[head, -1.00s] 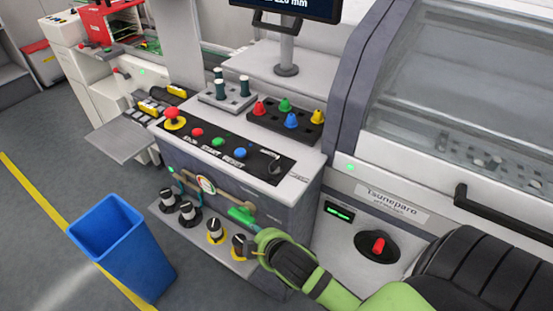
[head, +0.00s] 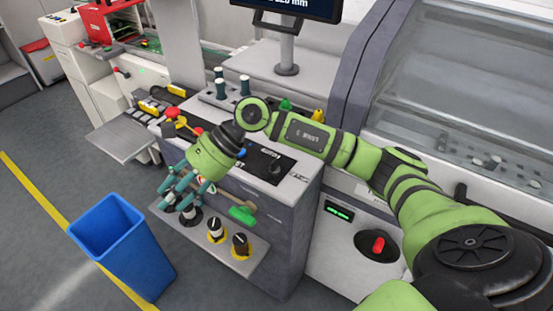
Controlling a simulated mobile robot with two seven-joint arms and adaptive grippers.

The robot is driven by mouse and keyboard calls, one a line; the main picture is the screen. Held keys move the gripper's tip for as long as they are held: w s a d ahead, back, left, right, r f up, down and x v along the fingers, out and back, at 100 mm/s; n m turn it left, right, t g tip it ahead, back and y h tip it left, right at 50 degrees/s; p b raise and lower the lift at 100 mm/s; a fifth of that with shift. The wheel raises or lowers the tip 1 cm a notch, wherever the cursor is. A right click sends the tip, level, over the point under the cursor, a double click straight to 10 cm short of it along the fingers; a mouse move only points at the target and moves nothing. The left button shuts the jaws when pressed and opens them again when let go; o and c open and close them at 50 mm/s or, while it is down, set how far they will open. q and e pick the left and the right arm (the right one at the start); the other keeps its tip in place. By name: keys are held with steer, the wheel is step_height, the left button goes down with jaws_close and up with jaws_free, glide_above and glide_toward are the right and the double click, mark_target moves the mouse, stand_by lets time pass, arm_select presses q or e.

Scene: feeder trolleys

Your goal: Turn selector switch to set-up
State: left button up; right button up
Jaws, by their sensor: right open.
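A small dark selector switch (head: 275,168) sits at the right end of the black button strip on the console; its setting is too small to read. My right gripper (head: 183,192) is open, its teal fingers spread and pointing down-left. It appears in front of the console, left of the switch and above the lower ledge, with nothing visible between the fingers. My right arm crosses over the console top and hides part of the button strip. My left gripper is not in view.
Black knobs (head: 240,245) stand on the lower ledge, some behind my fingers. A green-headed tool (head: 242,214) is at the console front. A blue bin (head: 120,245) stands on the floor at left.

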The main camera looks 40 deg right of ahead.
steer(key=w+d+f+n+h, duration=0.2)
steer(key=d+h, duration=0.5)
steer(key=d, duration=0.6)
step_height(320, 180, up, 3)
steer(key=h, duration=0.4)
glide_above(277, 161)
steer(key=shift+a+f+g, duration=0.2)
steer(key=shift+a+g, duration=0.1)
steer(key=shift+a, duration=0.05)
steer(key=f, duration=0.2)
steer(key=f+p, duration=0.1)
steer(key=f, duration=0.1)
steer(key=f+p, duration=0.1)
steer(key=shift+d+f, duration=0.4)
steer(key=shift+f+n, duration=0.3)
steer(key=shift+f, duration=0.2)
jaws_close()
